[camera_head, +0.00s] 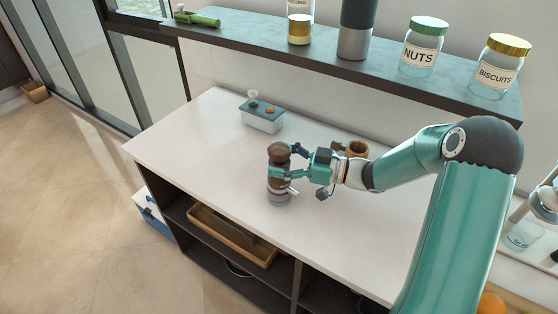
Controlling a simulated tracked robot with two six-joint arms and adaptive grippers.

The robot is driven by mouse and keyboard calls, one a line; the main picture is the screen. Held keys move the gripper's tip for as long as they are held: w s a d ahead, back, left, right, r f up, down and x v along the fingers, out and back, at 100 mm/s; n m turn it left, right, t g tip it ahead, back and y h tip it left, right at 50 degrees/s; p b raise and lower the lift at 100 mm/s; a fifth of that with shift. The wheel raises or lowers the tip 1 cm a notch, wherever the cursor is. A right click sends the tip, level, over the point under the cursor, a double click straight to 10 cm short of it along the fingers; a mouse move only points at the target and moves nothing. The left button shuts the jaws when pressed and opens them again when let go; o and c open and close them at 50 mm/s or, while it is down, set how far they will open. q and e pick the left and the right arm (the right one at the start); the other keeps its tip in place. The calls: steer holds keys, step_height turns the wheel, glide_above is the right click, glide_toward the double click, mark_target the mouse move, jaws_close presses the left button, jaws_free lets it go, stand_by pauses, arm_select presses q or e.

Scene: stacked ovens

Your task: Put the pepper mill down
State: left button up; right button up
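The pepper mill (279,154), with a brown top and a greyish lower part, is upright over the middle of the pale countertop (205,140). My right gripper (281,178) comes in from the right with its fingers around the mill's middle, shut on it. The fingers hide part of the mill's body. The mill's base is at or very close to the countertop; I cannot tell for sure whether it touches. My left gripper is not in view.
A grey-lidded box (262,118) stands behind the mill. A brown round container (356,149) is behind my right wrist. Nuts (422,50) and biscuits (497,70) jars stand on the raised shelf (270,32). The countertop left of the mill is clear.

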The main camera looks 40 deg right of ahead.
steer(key=shift+r, duration=0.1)
steer(key=b+v, duration=0.2)
steer(key=v, duration=1)
steer(key=shift+r, duration=0.1)
